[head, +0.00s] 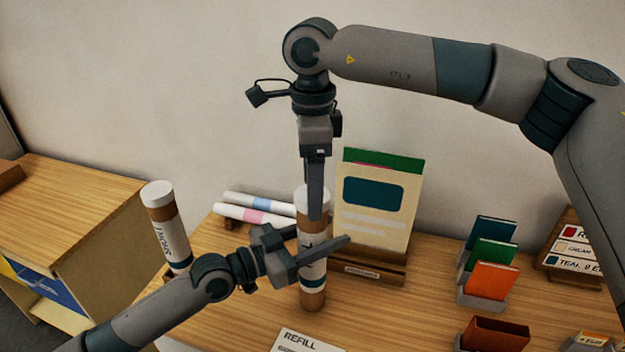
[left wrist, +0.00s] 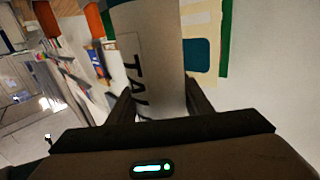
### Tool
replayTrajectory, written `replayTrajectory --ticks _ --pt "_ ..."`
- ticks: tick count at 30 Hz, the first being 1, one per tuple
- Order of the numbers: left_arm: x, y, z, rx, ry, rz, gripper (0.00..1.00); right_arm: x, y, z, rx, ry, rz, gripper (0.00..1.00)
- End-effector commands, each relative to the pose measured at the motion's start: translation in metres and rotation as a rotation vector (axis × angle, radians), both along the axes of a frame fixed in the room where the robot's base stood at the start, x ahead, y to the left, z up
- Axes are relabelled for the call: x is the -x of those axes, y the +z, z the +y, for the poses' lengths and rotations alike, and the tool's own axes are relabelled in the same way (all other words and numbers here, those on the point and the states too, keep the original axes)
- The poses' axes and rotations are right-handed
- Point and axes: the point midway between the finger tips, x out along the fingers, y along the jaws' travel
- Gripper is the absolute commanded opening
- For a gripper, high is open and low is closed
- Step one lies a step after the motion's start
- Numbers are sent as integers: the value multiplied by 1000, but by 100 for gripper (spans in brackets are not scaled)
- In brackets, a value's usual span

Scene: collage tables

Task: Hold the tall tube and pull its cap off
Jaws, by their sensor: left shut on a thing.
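The tall tube (head: 311,270) stands upright on the table, brown with a white label and a teal band. Its white cap (head: 299,196) is on top, partly hidden by a finger of my right gripper. My left gripper (head: 318,240) is shut on the tube's middle from the left. In the left wrist view the tube (left wrist: 150,50) lies between the two fingers, with the letters "TAL" showing. My right gripper (head: 315,190) points straight down at the cap, one finger in front of it. I cannot tell whether it grips the cap.
A shorter-looking capped tube (head: 168,227) stands at the left. Rolled papers (head: 258,207) lie on a rack behind. A card stand (head: 375,205) is close behind the tall tube. Coloured booklets in holders (head: 492,252) stand at the right. A "REFILL" card (head: 305,341) lies in front.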

Motion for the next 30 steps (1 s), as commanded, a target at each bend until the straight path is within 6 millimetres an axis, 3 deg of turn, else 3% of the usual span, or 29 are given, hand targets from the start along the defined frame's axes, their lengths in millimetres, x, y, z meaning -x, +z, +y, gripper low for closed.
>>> replayTrajectory --ticks 3,9,30 --pt "0 0 0 0 0 0 5 0 0 0 0 0 0 70" --pt "0 0 0 0 0 0 5 0 0 0 0 0 0 23" --pt "0 0 0 0 0 0 5 0 0 0 0 0 0 23"
